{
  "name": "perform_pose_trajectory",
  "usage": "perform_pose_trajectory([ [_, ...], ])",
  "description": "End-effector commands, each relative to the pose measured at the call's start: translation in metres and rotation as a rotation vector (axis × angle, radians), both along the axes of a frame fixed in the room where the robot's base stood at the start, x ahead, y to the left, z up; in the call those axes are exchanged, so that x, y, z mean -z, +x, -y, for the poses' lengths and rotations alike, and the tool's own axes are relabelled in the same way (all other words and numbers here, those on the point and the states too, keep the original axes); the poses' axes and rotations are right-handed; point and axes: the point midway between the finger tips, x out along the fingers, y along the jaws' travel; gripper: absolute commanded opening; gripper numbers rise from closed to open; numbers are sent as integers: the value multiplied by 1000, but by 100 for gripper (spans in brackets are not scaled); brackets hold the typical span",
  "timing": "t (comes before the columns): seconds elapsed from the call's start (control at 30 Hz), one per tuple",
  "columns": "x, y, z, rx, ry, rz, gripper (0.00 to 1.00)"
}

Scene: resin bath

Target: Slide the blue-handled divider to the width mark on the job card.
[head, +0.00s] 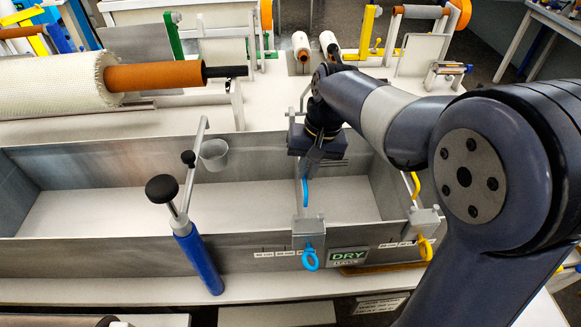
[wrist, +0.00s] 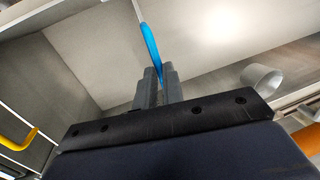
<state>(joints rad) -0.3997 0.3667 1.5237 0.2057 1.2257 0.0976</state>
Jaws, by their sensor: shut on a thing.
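The blue-handled divider (head: 307,235) stands across the grey metal bath, with a clamp and blue ring on the front wall. Its upright blue handle (head: 305,192) shows inside the bath, and also in the wrist view (wrist: 151,52). My gripper (head: 306,170) reaches down into the bath at the divider's far part. In the wrist view its two fingers (wrist: 158,84) are closed around the lower end of the blue handle. A row of white width marks (head: 275,253) runs along the bath's front wall. I cannot read a job card clearly.
A yellow-handled divider (head: 425,246) stands to the right. A black-knobbed lever with a blue grip (head: 200,260) rises at the front left. A green DRY sign (head: 348,255) is on the front wall.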

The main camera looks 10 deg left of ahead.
Motion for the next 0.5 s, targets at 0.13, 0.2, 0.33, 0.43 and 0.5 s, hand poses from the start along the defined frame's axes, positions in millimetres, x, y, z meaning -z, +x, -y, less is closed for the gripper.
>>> perform_pose_trajectory([
  [0.13, 0, 1, 6, -1, -2, 0, 0],
  [0.2, 0, 1, 6, -1, -3, 0, 0],
  [0.33, 0, 1, 6, -1, -4, 0, 0],
  [0.43, 0, 1, 6, -1, -4, 0, 16],
  [0.5, 0, 1, 6, -1, -3, 0, 22],
])
